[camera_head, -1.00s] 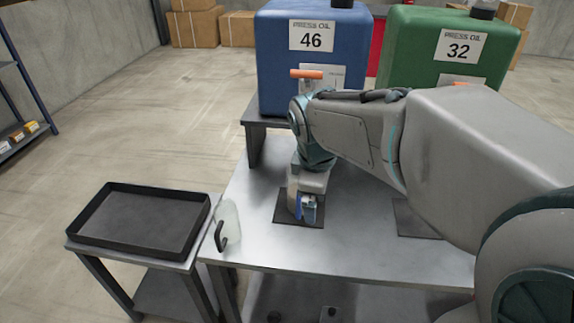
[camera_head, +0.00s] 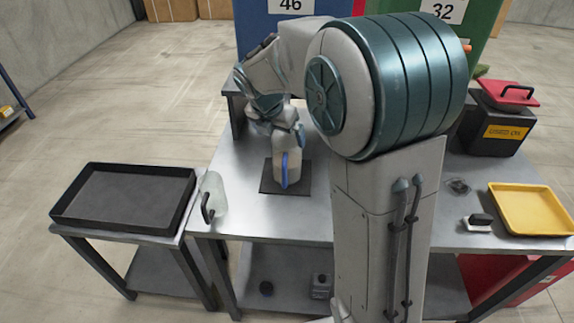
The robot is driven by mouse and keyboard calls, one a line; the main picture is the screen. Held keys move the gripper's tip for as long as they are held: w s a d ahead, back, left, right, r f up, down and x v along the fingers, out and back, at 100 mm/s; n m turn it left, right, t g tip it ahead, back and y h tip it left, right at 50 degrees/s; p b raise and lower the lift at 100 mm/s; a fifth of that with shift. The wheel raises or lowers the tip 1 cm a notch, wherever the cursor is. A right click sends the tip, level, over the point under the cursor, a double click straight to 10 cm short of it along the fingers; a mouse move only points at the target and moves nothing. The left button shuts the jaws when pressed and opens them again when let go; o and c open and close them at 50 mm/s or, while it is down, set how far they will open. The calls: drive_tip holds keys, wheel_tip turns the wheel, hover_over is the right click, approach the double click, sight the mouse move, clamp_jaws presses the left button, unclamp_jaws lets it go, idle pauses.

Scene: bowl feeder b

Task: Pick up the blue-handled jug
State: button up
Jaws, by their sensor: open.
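The blue-handled jug (camera_head: 291,170) stands upright on a dark square mat (camera_head: 268,187) on the steel table. Its body is pale and its blue handle faces me. My gripper (camera_head: 276,146) is right above the jug, pointing down, and hides the jug's top. It is open. At this size I cannot tell whether the fingers touch the jug.
A clear jug with a black handle (camera_head: 214,192) stands at the table's left edge, beside a black tray (camera_head: 125,228) on a low cart. A yellow tray (camera_head: 530,232) and a black bin with a red lid (camera_head: 495,135) are at right.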

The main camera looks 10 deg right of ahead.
sight(286, 147)
drive_tip(key=x, duration=0.8)
drive_tip(key=shift+d, duration=0.2)
drive_tip(key=c, duration=1.5)
